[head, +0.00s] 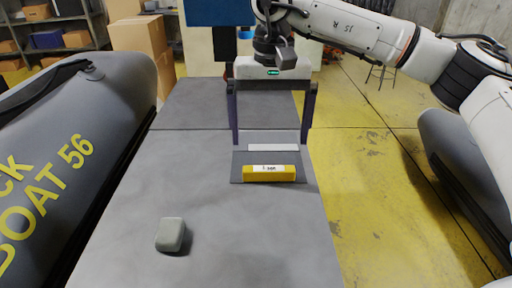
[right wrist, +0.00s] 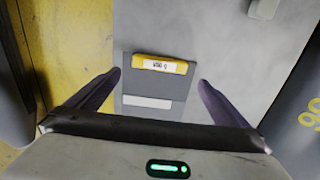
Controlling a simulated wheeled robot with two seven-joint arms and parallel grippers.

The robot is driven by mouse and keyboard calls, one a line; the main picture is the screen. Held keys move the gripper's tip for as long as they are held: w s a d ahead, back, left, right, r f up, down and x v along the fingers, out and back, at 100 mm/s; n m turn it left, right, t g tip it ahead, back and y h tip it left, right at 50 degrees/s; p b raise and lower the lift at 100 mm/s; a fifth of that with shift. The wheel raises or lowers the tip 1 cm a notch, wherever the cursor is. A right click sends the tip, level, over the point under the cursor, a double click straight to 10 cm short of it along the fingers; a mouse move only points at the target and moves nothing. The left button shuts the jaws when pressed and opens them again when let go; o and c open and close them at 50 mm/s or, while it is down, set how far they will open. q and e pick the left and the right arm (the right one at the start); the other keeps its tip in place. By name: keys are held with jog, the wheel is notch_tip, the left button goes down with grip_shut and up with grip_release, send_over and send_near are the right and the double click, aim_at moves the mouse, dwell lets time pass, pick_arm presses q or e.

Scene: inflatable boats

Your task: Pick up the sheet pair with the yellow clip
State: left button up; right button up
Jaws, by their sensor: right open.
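The sheet pair (head: 240,166) is a dark grey flat piece lying on the grey table, with the yellow clip (head: 262,174) along its near edge. The clip carries a white label, and a pale strip (head: 273,147) lies across the sheets behind it. In the right wrist view the sheet pair (right wrist: 182,98) shows between the fingers, with the yellow clip (right wrist: 161,64) at its far end. My right gripper (head: 271,143) is open and points down above the sheet pair, one finger on each side. Nothing is between its fingertips. My left gripper is not in view.
A grey rounded block (head: 171,234) sits on the table (head: 120,240) at the near left. A grey inflatable boat (head: 85,130) stands along the table's left side, another grey hull (head: 455,150) at the right.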

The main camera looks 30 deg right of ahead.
aim_at(269, 167)
jog(key=f, duration=0.3)
jog(key=shift+s+f, duration=0.3)
jog(key=shift+s, duration=0.1)
jog(key=shift+w+d+f+p, duration=0.1)
jog(key=shift+w+f+p, duration=0.05)
jog(key=shift+f, duration=0.8)
jog(key=shift+w+a+f+p, duration=0.1)
jog(key=shift+w+f+p, duration=0.1)
jog(key=shift+f, duration=0.75)
jog(key=shift+w+d+f+p, duration=0.1)
jog(key=shift+f+p, duration=0.05)
jog(key=shift+f, duration=0.8)
jog(key=c, duration=0.8)
